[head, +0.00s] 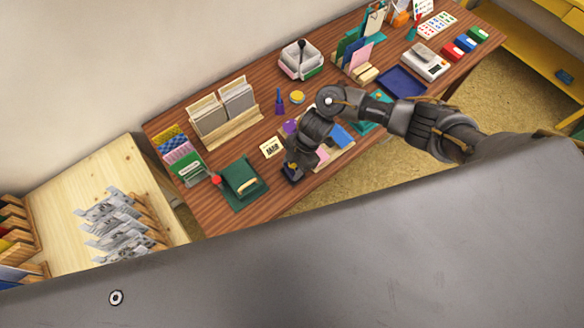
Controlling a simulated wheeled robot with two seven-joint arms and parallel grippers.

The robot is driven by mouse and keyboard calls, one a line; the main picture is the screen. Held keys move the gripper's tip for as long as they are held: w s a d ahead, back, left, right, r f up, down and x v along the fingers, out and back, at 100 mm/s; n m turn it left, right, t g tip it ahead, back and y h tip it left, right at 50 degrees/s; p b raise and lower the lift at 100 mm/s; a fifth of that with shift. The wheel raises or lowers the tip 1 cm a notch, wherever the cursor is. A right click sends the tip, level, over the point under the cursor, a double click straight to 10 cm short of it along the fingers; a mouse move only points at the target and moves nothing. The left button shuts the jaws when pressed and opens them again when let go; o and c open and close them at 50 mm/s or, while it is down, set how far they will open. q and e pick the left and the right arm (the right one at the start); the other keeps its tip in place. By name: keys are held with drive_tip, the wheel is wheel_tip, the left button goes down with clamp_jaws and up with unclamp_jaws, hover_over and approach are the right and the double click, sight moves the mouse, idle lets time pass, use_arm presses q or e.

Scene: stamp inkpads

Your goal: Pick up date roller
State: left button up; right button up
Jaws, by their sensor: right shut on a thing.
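My right gripper (292,172) hangs over the front edge area of the striped wooden desk (225,212), to the right of a green pad with a wooden-handled block. It is shut on a small dark thing, probably the date roller, mostly hidden by the fingers and wrist. I cannot tell whether that thing touches the desk. My right arm comes in from the right and bends down over the desk. My left gripper is not in view.
A green pad (238,198), a red-knobbed item (216,180) and a cream sign (271,147) are near the gripper. A wooden card rack (232,126) and a white box (300,66) stand farther back. A light wooden table (75,205) with silvery items stands left.

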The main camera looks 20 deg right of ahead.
drive_tip(key=shift+r, duration=0.5)
drive_tip(key=s+d+r+b, duration=0.1)
drive_tip(key=s+d+r, duration=0.7)
drive_tip(key=s+r, duration=0.3)
drive_tip(key=shift+s+d+r, duration=0.15)
drive_tip(key=shift+d+r, duration=0.05)
drive_tip(key=shift+r, duration=0.05)
